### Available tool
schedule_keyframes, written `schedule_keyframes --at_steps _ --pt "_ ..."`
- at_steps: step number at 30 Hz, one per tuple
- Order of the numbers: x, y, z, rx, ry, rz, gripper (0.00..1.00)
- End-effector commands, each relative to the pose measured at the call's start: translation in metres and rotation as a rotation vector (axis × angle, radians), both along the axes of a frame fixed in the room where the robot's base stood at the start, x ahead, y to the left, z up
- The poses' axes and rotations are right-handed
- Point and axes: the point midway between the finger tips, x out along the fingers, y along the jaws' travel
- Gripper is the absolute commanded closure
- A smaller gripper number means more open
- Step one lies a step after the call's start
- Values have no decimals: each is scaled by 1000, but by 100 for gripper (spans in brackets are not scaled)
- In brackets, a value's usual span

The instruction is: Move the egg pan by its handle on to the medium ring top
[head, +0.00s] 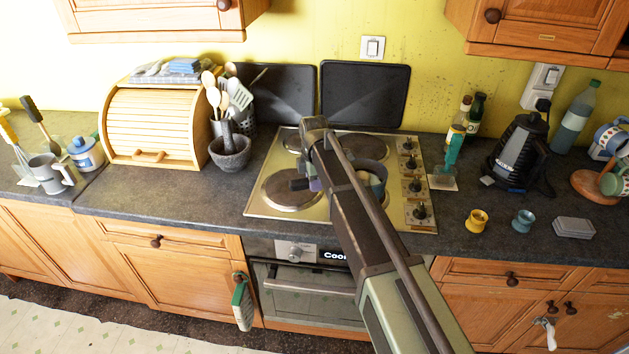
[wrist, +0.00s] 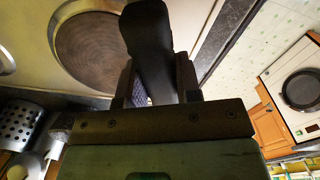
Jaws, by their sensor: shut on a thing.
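The egg pan (head: 378,192) is over the right part of the hob in the head view, mostly hidden behind my arm; its bluish side shows right of the arm. I cannot tell whether it touches the hob. In the wrist view, my gripper (wrist: 152,97) is shut on its dark handle (wrist: 150,45), which stands out between the fingers. The pan's body is not clear there. Bare rings show at front left (head: 292,187) and rear right (head: 362,147); another is at rear left, partly hidden. A bare ring (wrist: 105,50) lies beside the handle in the wrist view.
Control knobs (head: 414,186) line the hob's right side. A stone mortar (head: 230,153) and utensil pot stand left of it, with two dark boards (head: 365,94) behind. Two egg cups (head: 477,221) are on the right worktop.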

Motion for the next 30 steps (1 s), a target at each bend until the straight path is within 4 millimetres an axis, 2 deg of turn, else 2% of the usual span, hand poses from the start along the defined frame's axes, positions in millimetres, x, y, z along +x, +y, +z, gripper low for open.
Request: schedule_keyframes --at_steps 30 --pt "0 0 -10 -2 -1 0 100"
